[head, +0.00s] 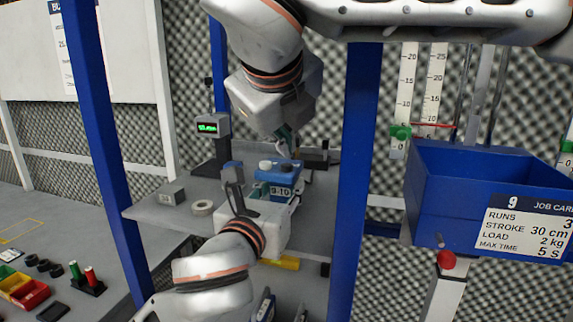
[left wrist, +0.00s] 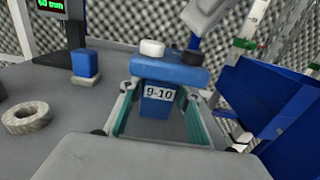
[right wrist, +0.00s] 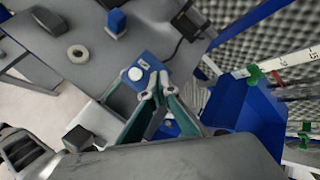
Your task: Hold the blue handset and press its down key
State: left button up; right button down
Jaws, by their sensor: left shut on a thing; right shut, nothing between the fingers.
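The blue handset (head: 286,177), labelled 9-10, is upright over the grey shelf. Its wide head carries a white key and a black key, both seen in the left wrist view (left wrist: 168,75); I cannot read which is down. My left gripper (head: 264,198) comes from below and is shut on the handset's narrow body, one finger on each side. My right gripper (head: 287,143) comes from above, shut and empty. Its fingertips (right wrist: 158,87) are just above the head on the black key's side and hide that key in the right wrist view; I cannot tell if they touch it.
The grey shelf (head: 150,215) holds a tape ring (head: 202,208), a grey block (head: 172,194) and a small green-lit display (head: 208,127). A blue post (head: 355,170) and a big blue bin (head: 450,180) stand to the right.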

jog(key=shift+f, duration=0.15)
jog(key=shift+f, duration=0.3)
